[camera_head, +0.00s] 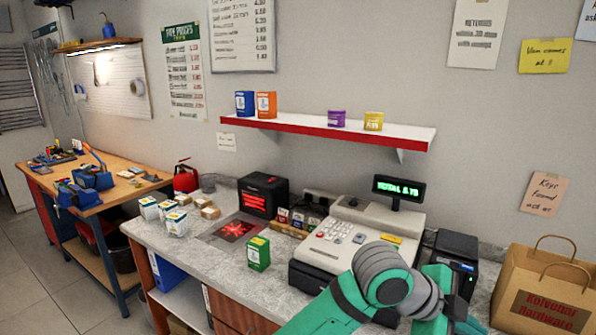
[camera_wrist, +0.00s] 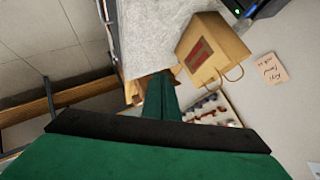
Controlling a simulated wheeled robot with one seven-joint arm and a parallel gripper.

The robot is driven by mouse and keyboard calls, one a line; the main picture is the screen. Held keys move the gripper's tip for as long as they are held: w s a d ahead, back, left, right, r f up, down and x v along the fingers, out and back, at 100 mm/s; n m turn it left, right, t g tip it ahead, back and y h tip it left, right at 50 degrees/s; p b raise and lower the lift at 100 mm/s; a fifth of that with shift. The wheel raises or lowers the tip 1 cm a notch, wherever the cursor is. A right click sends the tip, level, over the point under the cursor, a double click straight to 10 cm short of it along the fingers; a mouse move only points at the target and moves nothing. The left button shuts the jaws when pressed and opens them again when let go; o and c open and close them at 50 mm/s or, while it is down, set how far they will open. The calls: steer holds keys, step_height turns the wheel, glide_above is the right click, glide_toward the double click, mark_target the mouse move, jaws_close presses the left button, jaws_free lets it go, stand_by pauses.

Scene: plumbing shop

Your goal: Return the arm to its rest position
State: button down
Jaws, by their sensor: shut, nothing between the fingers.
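My green arm (camera_head: 385,285) reaches in from the bottom right of the head view, in front of the cash register (camera_head: 350,235) and the counter. It is bent at a grey joint, and its far end is cut off by the lower edge. In the wrist view my gripper (camera_wrist: 163,90) is shut and empty, with a black bar across its base. It points toward the counter's end and a paper bag (camera_wrist: 212,50), with no contact that I can make out.
A paper bag (camera_head: 545,290) stands right of a black printer (camera_head: 450,258). A workbench (camera_head: 120,190) is at left. Open floor (camera_head: 60,285) lies front left.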

steer(key=w+a+f+n+t+h, duration=0.45)
steer(key=f+n+t, duration=0.7)
steer(key=n, duration=0.65)
steer(key=s+a+f+n+t+y, duration=0.55)
steer(key=a+f+n+y, duration=0.2)
steer(key=a+f, duration=0.35)
steer(key=s+a+f+n+g+y, duration=0.1)
steer(key=s+a+f+y, duration=0.25)
steer(key=s, duration=0.25)
steer(key=s+a+f+n+y, duration=0.1)
steer(key=s+a+f+y, duration=0.1)
steer(key=s+a+f, duration=0.3)
steer(key=s+a+m+y, duration=0.1)
steer(key=s+a, duration=0.3)
steer(key=s, duration=0.4)
steer(key=s+a+r+m+g, duration=0.1)
steer(key=s+a, duration=0.2)
steer(key=s, duration=0.6)
steer(key=shift+a+y, duration=0.35)
